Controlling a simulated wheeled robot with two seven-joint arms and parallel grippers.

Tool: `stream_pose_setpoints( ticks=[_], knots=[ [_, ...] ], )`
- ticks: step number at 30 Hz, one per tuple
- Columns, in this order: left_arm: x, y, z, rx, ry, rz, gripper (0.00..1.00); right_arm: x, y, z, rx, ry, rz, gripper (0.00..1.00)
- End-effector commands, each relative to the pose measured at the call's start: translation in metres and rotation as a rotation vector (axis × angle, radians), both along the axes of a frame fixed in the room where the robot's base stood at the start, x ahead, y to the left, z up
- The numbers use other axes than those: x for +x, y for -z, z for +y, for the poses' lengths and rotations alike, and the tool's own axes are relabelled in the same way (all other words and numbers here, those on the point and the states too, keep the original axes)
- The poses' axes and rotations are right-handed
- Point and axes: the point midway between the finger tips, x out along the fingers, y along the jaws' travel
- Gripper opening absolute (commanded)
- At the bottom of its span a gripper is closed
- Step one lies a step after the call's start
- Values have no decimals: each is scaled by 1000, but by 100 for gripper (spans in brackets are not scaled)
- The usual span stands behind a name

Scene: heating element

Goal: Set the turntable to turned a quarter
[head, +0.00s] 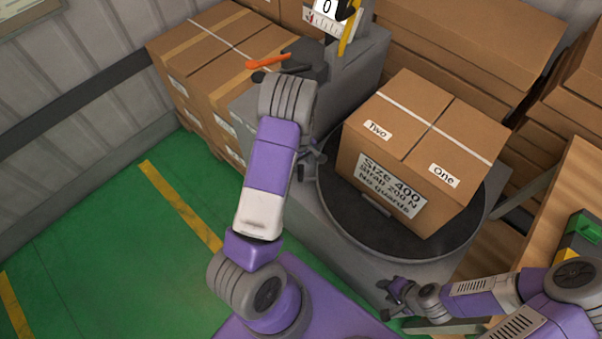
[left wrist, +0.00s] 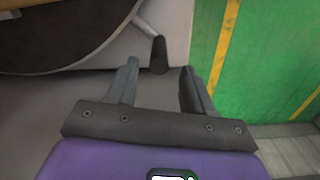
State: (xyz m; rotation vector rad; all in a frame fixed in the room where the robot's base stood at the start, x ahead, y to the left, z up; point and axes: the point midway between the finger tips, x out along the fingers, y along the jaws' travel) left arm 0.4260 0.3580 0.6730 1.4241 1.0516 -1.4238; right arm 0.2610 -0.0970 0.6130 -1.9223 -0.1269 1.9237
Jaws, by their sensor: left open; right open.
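The turntable (head: 335,222) is a dark round disc on a grey base. A brown carton (head: 400,160) sits on it, with labels "Two" and "One" on top and "Size 400" on the side facing me. My left gripper (head: 314,160) is at the disc's left edge, partly hidden by its arm. In the left wrist view the disc (left wrist: 60,66) is at top left, and a rod with a dark grip (left wrist: 159,55) sticks out beside it. The open left fingers (left wrist: 160,72) stand either side of this grip, not closed on it. My right gripper (head: 392,300) is open and empty near the base's front edge.
A grey machine (head: 365,60) with a scale and an orange lever (head: 268,61) stands behind the turntable. Stacked cartons (head: 215,50) line the back. A wooden bench (head: 560,190) is at the right. Green floor (head: 110,240) is clear at the left.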

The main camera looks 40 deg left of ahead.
Motion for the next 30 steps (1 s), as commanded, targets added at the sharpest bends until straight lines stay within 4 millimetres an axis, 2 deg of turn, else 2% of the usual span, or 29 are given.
stream_pose_setpoints(
  ticks=[2,9,15,26,30],
  knots=[
    [1,4,4,3,-18,2,52,0,4,0,0,0,0,43],
    [1,43,4,2,-19,4,52,0,18,0,0,0,-1,43],
    [1,67,3,2,-16,2,52,0,27,0,0,0,-1,43],
    [1,72,3,2,-15,0,52,0,28,0,0,0,-1,43],
    [1,72,3,2,-15,0,33,0,28,0,0,0,-1,43]
  ],
)
